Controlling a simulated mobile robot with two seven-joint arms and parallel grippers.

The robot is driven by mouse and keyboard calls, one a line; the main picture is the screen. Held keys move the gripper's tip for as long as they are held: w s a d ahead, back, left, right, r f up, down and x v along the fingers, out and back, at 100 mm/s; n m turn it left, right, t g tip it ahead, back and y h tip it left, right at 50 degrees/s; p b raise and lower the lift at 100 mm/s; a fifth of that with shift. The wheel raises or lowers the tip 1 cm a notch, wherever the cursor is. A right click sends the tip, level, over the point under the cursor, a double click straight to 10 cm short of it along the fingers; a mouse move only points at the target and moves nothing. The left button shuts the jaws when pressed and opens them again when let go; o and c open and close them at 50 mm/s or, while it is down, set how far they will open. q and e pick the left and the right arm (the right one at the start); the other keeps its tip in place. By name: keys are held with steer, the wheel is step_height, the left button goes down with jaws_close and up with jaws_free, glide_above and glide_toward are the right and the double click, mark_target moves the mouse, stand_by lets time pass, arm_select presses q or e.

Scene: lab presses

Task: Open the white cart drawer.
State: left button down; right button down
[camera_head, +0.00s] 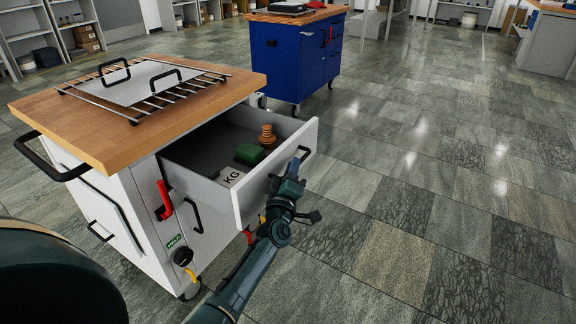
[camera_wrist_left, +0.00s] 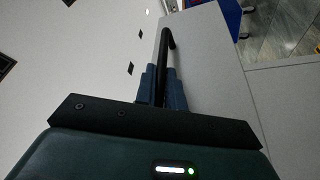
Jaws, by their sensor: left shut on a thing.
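The white cart (camera_head: 150,210) with a wooden top stands at the left in the head view. Its top drawer (camera_head: 240,198) is pulled well out toward the right. Inside lie a green object (camera_head: 250,154), a brown knobbed object (camera_head: 267,137) and a light block marked KG (camera_head: 232,177). My left gripper (camera_head: 292,180) is at the drawer front, shut on the black drawer handle (camera_head: 304,155). The left wrist view shows the fingers (camera_wrist_left: 162,86) on either side of the handle bar (camera_wrist_left: 163,55). My right gripper is in neither view.
A wire rack with a metal plate (camera_head: 145,82) lies on the cart top. A blue cart (camera_head: 293,60) stands behind. A red handle (camera_head: 164,200) and a lower door are on the white cart's side. The tiled floor (camera_head: 430,180) at the right is clear.

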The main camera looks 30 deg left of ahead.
arm_select(q)
steer(key=shift+s+d+p, duration=0.15)
steer(key=shift+d+p, duration=0.2)
steer(key=shift+d, duration=1.75)
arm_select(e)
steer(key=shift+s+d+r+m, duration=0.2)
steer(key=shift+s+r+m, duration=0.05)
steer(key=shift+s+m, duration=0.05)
arm_select(q)
steer(key=c, duration=1.5)
jaws_free()
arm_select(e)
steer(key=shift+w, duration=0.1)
arm_select(q)
steer(key=shift+s, duration=0.1)
